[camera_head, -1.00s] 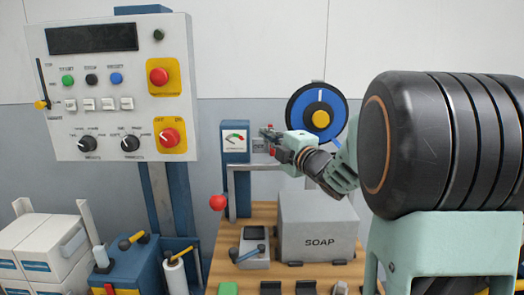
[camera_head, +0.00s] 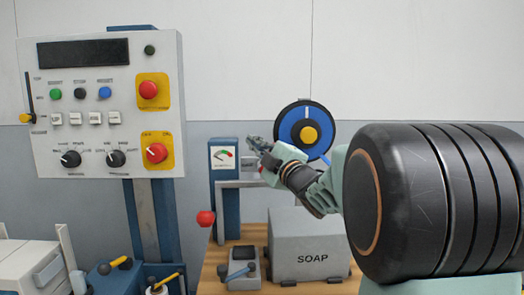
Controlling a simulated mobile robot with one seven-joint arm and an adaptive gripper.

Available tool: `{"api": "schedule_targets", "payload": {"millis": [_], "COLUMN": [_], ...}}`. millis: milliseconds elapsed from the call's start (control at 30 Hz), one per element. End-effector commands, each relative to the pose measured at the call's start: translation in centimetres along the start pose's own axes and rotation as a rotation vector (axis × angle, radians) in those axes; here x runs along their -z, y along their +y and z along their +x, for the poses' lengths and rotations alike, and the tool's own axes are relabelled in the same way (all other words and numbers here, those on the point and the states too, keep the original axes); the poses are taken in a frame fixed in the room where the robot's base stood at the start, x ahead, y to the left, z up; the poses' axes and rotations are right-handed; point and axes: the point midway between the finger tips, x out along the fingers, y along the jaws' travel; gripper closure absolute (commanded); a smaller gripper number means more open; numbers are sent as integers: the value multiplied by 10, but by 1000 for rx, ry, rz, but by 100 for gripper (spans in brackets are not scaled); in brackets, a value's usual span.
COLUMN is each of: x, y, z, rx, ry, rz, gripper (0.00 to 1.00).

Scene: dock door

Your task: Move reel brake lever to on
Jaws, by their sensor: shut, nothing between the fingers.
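No readable label marks the reel brake lever, so I cannot tell for certain which lever it is. A lever with a red ball knob (camera_head: 206,218) hangs beside the blue gauge post (camera_head: 227,200). A blue disc with a yellow hub (camera_head: 309,134) is on the wall side, behind my arm. My gripper (camera_head: 252,143) is shut and empty, in front of the space between gauge and disc. It appears clear of the levers.
A control panel (camera_head: 100,105) with knobs and red buttons stands at the left. A grey soap box (camera_head: 310,245) sits on the wooden bench below my gripper. Yellow-handled levers (camera_head: 168,280) and white boxes (camera_head: 30,268) are at the lower left. The wall above is clear.

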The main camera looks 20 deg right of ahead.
Motion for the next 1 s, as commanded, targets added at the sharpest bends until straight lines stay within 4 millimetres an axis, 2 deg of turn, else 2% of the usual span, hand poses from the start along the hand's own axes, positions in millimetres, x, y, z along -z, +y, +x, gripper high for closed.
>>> {"api": "schedule_targets", "payload": {"millis": [300,500,667,1000], "x": [1,1,1,1], "y": [-1,-2,-3,-4], "z": [-66,-92,-99,-99], "rx": [-2,-2,-1,2], "ry": [-3,-2,-1,0], "rz": [0,-1,-1,-1], "gripper": [100,100,100,100]}}
